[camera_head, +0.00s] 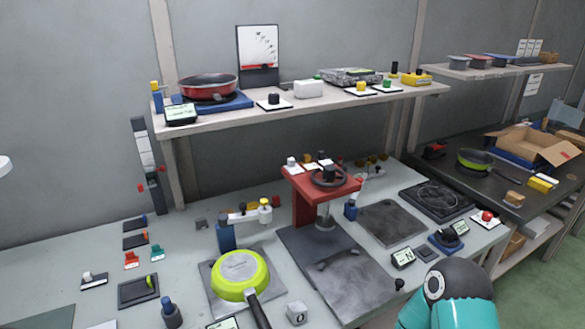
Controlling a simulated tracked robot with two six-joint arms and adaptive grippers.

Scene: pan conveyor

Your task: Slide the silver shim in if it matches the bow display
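I cannot pick out the silver shim for certain. Small flat pieces lie at the left of the bench: a dark one with a blue end (135,223), one with an orange end (135,241), a red tab (131,260) and a teal tab (157,253). A lime-green pan (240,274) lies upside down on a grey plate (213,299), beside a blue post (226,236) with a pale arm. A small display (223,323) is cut by the bottom edge; others stand at right (403,258) and on the shelf (181,114). Their readings are too small. Neither gripper shows.
A red press (312,186) with a handwheel stands mid-bench over a dark plate (330,262). My teal and black arm part is at bottom right. A shelf above holds a red pan (208,86). A carton (535,145) stands at far right.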

